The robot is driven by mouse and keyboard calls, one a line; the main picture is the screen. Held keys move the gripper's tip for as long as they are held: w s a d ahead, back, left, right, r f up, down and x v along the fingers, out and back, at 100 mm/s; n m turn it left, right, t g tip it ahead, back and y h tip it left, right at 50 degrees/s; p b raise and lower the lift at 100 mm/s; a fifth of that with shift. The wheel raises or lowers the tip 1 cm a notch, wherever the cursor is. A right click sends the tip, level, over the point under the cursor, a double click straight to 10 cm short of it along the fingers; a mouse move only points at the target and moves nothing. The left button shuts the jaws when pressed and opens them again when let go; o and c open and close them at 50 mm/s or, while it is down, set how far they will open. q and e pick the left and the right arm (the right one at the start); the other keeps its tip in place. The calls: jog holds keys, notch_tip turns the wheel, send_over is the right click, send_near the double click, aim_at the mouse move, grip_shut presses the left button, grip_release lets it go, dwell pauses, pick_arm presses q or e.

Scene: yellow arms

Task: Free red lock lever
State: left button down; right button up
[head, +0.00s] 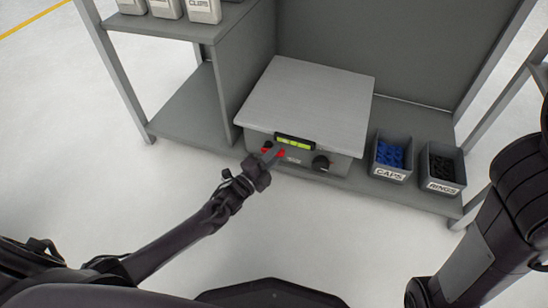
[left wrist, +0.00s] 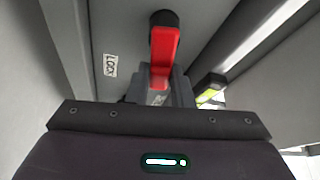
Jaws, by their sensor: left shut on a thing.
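The red lock lever (head: 281,153) is on the front face of a grey box-shaped device (head: 310,90) on the bench. It is partly hidden by my left gripper (head: 270,157) in the head view. In the left wrist view the red lever (left wrist: 163,45) sticks out from a dark pivot beside a LOCK label (left wrist: 110,66). My left gripper (left wrist: 160,88) is shut on the lever's near end. My right gripper is out of view; only part of the right arm shows.
A CAPS bin (head: 389,174) with blue pieces and a RINGS bin (head: 443,185) stand right of the device. The floor in front is clear.

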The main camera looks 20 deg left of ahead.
pick_arm(q)
jog(key=shift+a+r+n+t+y, duration=0.2)
jog(key=shift+n+t, duration=0.25)
jog(key=shift+n, duration=0.75)
jog(key=shift+a+r+n+t+y, duration=0.1)
jog(key=shift+r+n+t+y, duration=0.25)
jog(key=shift+n, duration=0.85)
jog(key=shift+a+r+n+t+y, duration=0.15)
jog(key=shift+n+t, duration=0.35)
jog(key=shift+n, duration=0.7)
jog(key=c, duration=1.3)
grip_release()
jog(key=shift+r, duration=0.1)
jog(key=p+v, duration=0.3)
jog(key=v, duration=0.4)
jog(key=shift+s+a, duration=0.15)
jog(key=shift+s, duration=0.2)
